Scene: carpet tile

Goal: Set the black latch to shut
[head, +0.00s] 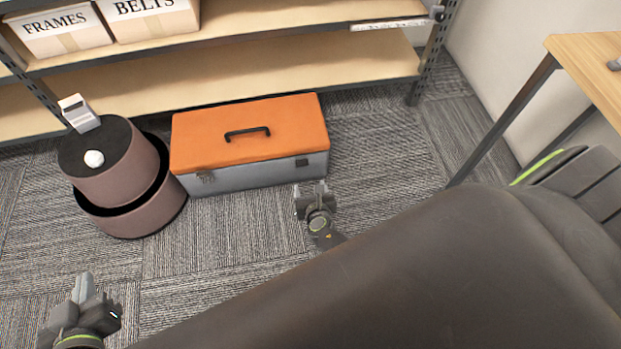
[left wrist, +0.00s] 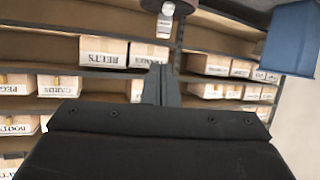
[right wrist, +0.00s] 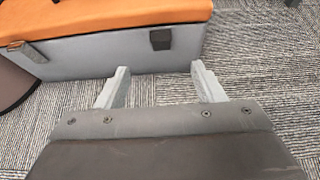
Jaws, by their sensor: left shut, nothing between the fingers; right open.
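The toolbox has an orange lid (head: 250,130) and a grey body (head: 250,175), and it stands on the carpet. Its lid is down. The black latch (head: 302,162) is a small dark block on the front of the grey body, towards the right, just under the lid edge. It shows larger in the right wrist view (right wrist: 160,39); I cannot tell its setting. My right gripper (head: 312,187) is open and empty, in front of the box near the black latch, not touching it. My left gripper (head: 84,286) is shut and empty, low at the left, far from the box.
A metal latch (head: 205,177) sits at the left of the box front. A round two-tier brown stand (head: 125,180) is beside the box, bearing a white ball (head: 94,158) and a grey-white device (head: 78,112). Shelving is behind; a wooden table (head: 590,60) is at right.

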